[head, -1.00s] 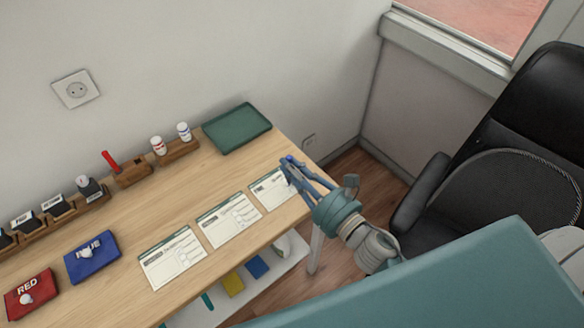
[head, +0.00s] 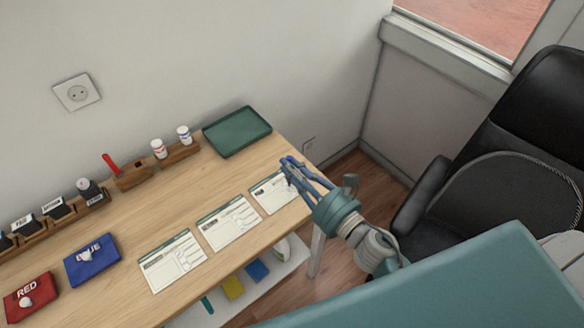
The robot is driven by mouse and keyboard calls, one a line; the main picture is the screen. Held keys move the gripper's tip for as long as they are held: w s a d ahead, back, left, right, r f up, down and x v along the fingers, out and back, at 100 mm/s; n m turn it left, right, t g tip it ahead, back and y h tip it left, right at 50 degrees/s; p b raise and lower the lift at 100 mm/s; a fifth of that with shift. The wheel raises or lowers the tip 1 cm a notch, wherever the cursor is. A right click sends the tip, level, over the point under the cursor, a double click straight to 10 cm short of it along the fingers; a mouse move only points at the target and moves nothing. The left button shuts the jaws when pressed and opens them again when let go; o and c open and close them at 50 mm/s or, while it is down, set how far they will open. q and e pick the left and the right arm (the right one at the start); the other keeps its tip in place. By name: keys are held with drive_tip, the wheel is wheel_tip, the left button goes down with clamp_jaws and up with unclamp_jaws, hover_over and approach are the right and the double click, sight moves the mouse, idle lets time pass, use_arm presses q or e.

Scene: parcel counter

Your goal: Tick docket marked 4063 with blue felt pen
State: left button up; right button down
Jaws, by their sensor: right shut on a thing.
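Three white dockets with dark green top edges lie in a slanting row along the front of the counter: a near one (head: 165,257), a middle one (head: 222,225) and a far one (head: 265,200). Their numbers are too small to read. My right gripper (head: 287,166) is over the far docket and hides part of it. It is shut on a blue felt pen (head: 291,158), whose blue end shows at the fingertips. The pen's tip is hidden, so I cannot tell whether it touches the paper. My left gripper is not in view.
A wooden holder (head: 133,181) with a red pen (head: 110,162) stands at the back, beside two white bottles, a stamp rack (head: 50,220) and a green tray (head: 237,131). Red (head: 35,290) and blue (head: 97,265) pads lie left. A black chair (head: 500,170) stands right.

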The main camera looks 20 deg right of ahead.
wheel_tip(320, 180, up, 6)
drive_tip(key=p, duration=0.5)
idle(0.5)
idle(0.5)
